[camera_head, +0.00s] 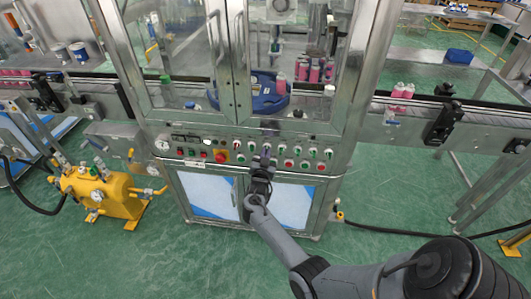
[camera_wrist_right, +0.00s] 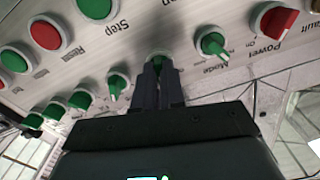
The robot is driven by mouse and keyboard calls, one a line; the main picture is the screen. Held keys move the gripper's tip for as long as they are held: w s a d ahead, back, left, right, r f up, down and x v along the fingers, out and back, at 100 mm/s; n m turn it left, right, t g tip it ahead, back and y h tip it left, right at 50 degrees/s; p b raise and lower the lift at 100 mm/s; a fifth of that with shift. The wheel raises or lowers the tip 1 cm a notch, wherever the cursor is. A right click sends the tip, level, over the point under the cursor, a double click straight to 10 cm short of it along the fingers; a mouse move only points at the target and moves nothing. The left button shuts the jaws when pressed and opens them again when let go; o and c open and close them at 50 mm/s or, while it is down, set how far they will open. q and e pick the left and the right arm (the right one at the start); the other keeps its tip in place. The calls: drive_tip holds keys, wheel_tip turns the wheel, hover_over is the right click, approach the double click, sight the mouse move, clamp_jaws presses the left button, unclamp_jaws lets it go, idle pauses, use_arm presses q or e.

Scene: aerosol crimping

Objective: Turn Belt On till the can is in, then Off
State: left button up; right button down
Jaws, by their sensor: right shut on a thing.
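My right gripper (camera_head: 263,163) reaches up to the control panel (camera_head: 205,141) on the front of the crimping machine. In the right wrist view my right gripper (camera_wrist_right: 159,80) is shut on a green selector knob (camera_wrist_right: 158,60); the fingers hide much of it and its label cannot be read. More pink cans (camera_head: 314,72) stand inside, beside a blue round part (camera_head: 262,92). My left gripper is not in view.
In the right wrist view a green Mode knob (camera_wrist_right: 212,45) is close beside the fingers, and another green knob (camera_wrist_right: 116,86) is on the other side. A red Power knob (camera_wrist_right: 279,21) is farther off. A yellow tank (camera_head: 95,195) stands on the floor at left.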

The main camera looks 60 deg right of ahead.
drive_tip(key=shift+n+p, duration=1.5)
drive_tip(key=shift+n, duration=2.8)
drive_tip(key=c, duration=1.2)
unclamp_jaws()
drive_tip(key=shift+a, duration=0.1)
